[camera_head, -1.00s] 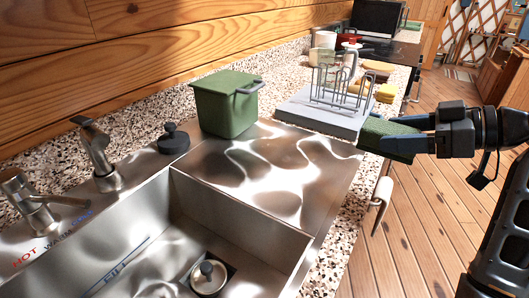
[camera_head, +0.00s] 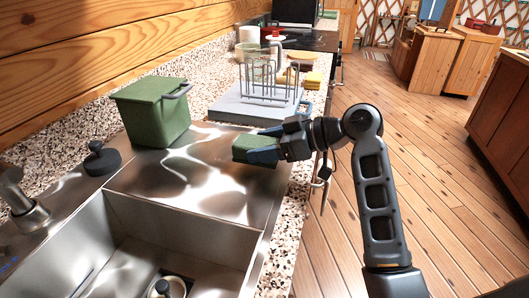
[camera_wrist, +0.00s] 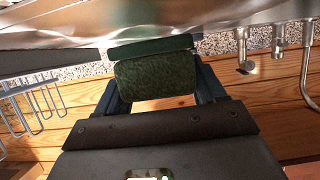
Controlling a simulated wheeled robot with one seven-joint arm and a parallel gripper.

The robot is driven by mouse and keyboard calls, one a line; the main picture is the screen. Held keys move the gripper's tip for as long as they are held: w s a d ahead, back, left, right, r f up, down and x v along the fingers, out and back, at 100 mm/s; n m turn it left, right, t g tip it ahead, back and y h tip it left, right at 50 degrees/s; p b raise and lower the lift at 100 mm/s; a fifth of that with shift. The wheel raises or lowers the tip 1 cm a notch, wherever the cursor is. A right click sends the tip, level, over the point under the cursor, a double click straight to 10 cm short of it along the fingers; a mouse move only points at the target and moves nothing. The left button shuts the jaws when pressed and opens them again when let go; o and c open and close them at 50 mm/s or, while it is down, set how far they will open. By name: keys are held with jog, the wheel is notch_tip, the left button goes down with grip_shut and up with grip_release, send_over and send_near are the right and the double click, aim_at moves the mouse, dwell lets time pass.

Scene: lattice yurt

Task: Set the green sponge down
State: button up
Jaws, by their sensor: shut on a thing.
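The green sponge (camera_head: 247,147) is held between the two blue fingers of my gripper (camera_head: 263,145) in the head view. It is over the right part of the steel drainboard (camera_head: 150,184), in front of the grey rack base. I cannot tell whether its underside touches the steel. In the wrist view the sponge's rough green face (camera_wrist: 155,76) fills the space between the fingers. My gripper is shut on it, reaching in from the right over the counter edge.
A green lidded bin (camera_head: 155,115) stands behind and left. A wire rack (camera_head: 270,78) on its grey base (camera_head: 228,108) is behind the sponge. Bare steel lies left of the sponge.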

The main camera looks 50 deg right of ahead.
jog(key=shift+f, duration=1.2)
jog(key=shift+f, duration=0.2)
jog(key=o, duration=1.1)
jog(key=shift+r, duration=0.2)
jog(key=shift+s+d+r, duration=0.1)
jog(key=shift+s+d, duration=0.05)
jog(key=shift+s, duration=0.1)
jog(key=v, duration=1.1)
jog(key=shift+s+r+b, duration=0.15)
jog(key=shift+s+b, duration=0.05)
jog(key=shift+b, duration=0.15)
